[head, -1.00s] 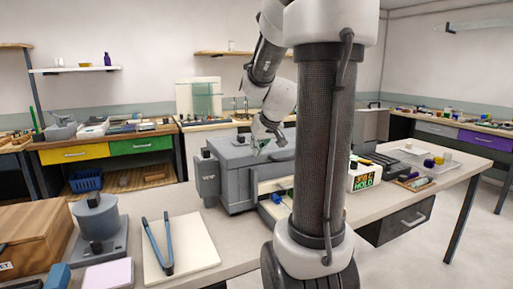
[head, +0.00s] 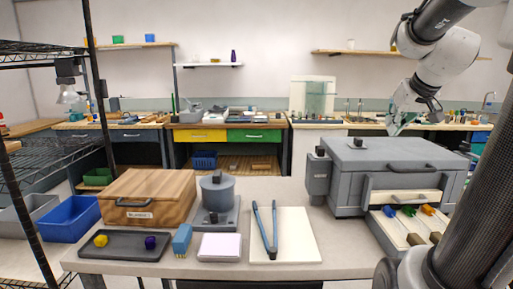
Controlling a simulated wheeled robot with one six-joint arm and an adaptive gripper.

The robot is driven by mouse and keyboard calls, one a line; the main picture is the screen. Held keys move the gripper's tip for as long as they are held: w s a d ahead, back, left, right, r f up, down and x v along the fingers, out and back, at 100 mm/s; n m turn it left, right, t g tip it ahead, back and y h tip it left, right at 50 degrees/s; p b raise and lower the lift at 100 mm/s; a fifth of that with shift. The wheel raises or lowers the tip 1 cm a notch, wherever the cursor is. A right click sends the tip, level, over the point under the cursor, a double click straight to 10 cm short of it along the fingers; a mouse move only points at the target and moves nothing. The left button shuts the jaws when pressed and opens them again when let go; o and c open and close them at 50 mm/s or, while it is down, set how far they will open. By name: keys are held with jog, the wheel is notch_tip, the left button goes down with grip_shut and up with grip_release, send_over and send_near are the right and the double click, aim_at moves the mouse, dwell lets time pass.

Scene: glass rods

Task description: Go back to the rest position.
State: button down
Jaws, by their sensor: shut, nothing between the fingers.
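My gripper (head: 399,125) hangs at the upper right of the head view, pointing down, at the end of my raised arm. It is shut and I see nothing held in it. It appears in front of the back counter, above the grey box-shaped oven (head: 390,163) on the near table. I cannot tell the exact gap between them. The oven's front drawer or tray (head: 376,222) is pulled out and holds several rods with blue, green and orange ends.
On the table are a wooden box (head: 150,198), a dark tray (head: 122,254) with yellow and purple pieces, a grey round device (head: 217,195), and blue tongs (head: 265,230) on a white board (head: 298,235). A black wire rack (head: 45,140) stands at left.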

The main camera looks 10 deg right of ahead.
jog(key=s+a+f+n+g+y, duration=0.1)
jog(key=s+a+f, duration=0.4)
jog(key=s+a, duration=0.2)
jog(key=s+a+f+n+g, duration=0.1)
jog(key=s+a+f+g, duration=0.1)
jog(key=s+a+f, duration=0.3)
jog(key=shift+s+a+n+g+y, duration=0.3)
jog(key=shift+s+a+y, duration=0.1)
jog(key=shift+s+a, duration=1.5)
jog(key=shift+w+a, duration=0.1)
jog(key=shift+w, duration=0.05)
